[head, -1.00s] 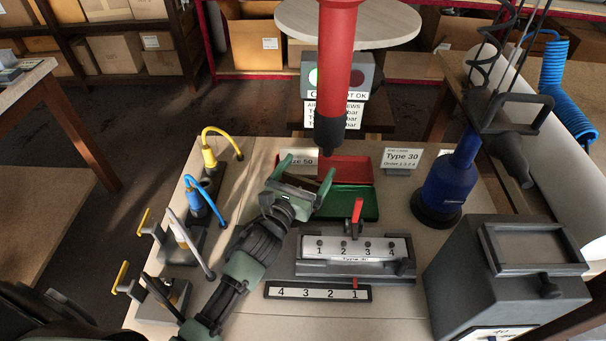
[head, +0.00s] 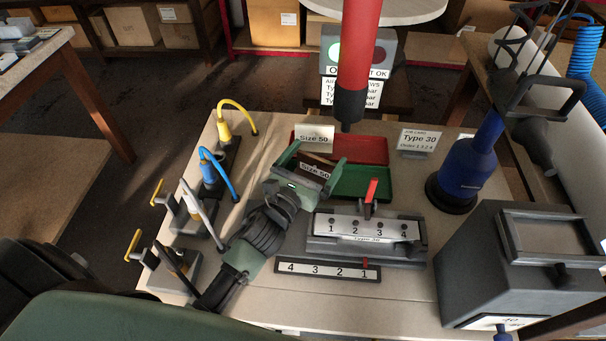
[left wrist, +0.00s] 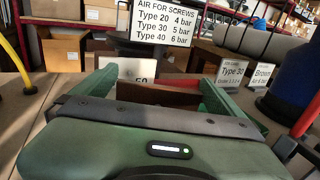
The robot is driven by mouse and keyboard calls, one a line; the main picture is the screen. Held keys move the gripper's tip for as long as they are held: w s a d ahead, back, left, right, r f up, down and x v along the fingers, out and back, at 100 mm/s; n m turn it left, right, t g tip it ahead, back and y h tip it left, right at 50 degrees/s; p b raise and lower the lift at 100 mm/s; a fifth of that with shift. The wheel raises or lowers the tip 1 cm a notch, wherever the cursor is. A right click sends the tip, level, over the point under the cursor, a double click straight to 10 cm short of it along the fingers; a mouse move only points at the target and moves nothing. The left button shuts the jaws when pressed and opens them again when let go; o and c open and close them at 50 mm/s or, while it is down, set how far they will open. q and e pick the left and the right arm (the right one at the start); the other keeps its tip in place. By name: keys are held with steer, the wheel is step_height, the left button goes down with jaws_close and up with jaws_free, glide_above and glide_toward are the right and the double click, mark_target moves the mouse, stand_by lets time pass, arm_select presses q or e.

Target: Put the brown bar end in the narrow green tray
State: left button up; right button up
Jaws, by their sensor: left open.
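My left gripper (head: 306,161) is open over the table, with its green fingers pointing away from me. A brown piece (head: 309,158), apparently the brown bar end, shows between the fingers, with a white "Size 50" label in front of it. In the left wrist view the brown piece (left wrist: 158,92) spans much of the gap between the fingers (left wrist: 155,85); I cannot tell whether they touch it. The narrow green tray (head: 365,183) lies just right of the gripper, in front of a red tray (head: 362,149). The gripper hides its left end. My right gripper is not in view.
A red column (head: 358,50) with a black tip hangs above the trays. A numbered grey fixture (head: 365,240) with a red lever stands in front of the green tray. A blue bottle-like thing (head: 468,165) and grey box (head: 510,260) stand right. Coloured hooked tools (head: 217,170) stand left.

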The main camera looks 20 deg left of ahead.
arm_select(q)
steer(key=s, duration=0.5)
steer(key=s+a+b, duration=0.1)
steer(key=s, duration=0.2)
steer(key=shift+s, duration=0.3)
